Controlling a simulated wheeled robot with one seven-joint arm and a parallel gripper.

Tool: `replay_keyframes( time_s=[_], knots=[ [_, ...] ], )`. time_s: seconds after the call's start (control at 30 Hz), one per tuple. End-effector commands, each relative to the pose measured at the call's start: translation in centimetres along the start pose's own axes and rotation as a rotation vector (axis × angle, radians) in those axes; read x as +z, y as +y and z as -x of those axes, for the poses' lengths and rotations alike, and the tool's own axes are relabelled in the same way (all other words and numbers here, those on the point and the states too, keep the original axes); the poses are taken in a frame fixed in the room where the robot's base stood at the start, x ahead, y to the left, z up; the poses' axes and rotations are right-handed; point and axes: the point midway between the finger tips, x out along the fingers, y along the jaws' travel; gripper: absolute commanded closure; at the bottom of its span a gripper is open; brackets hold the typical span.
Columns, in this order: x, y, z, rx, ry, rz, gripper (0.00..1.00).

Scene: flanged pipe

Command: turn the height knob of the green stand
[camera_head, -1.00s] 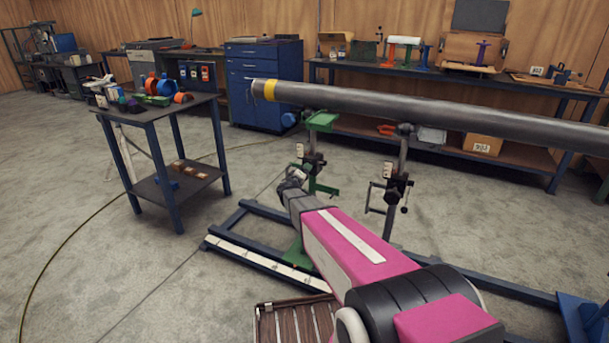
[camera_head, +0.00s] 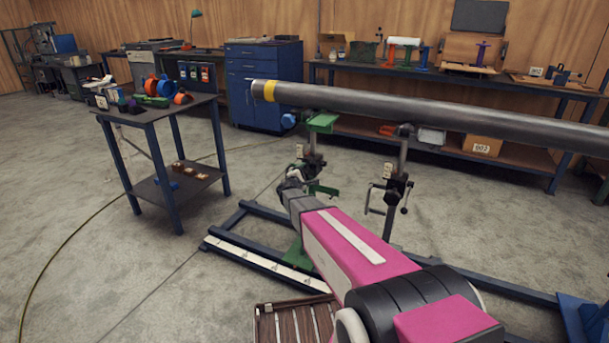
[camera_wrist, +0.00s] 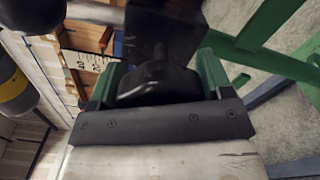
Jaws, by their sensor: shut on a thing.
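The green stand (camera_head: 322,123) stands under the yellow-banded end of the long grey pipe (camera_head: 420,108). Its green head sits just below the pipe, and its post and lower parts are partly hidden by my arm. My gripper (camera_head: 294,179) is at the stand's post, at knob height. In the wrist view, my gripper (camera_wrist: 158,92) has its green-lined fingers on both sides of a dark knob (camera_wrist: 155,84) and is shut on it. A dark block of the stand (camera_wrist: 165,25) rises behind the knob. The contact faces are hidden.
A second stand with a dark crank (camera_head: 397,185) holds the pipe further right. Blue floor rails (camera_head: 262,262) run beneath the stands. A small blue-legged table (camera_head: 150,118) with coloured parts stands left. Open floor lies between it and the rails.

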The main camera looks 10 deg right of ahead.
Motion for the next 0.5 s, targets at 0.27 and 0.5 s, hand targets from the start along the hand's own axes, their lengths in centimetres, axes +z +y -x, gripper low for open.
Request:
replay_keyframes(
  time_s=[0.27,0.5],
  knots=[
    [-0.06,-0.04,0.1,-0.002,0.002,0.097,0.51],
    [-0.06,-0.04,0.11,-0.002,0.002,0.12,0.51]
  ],
)
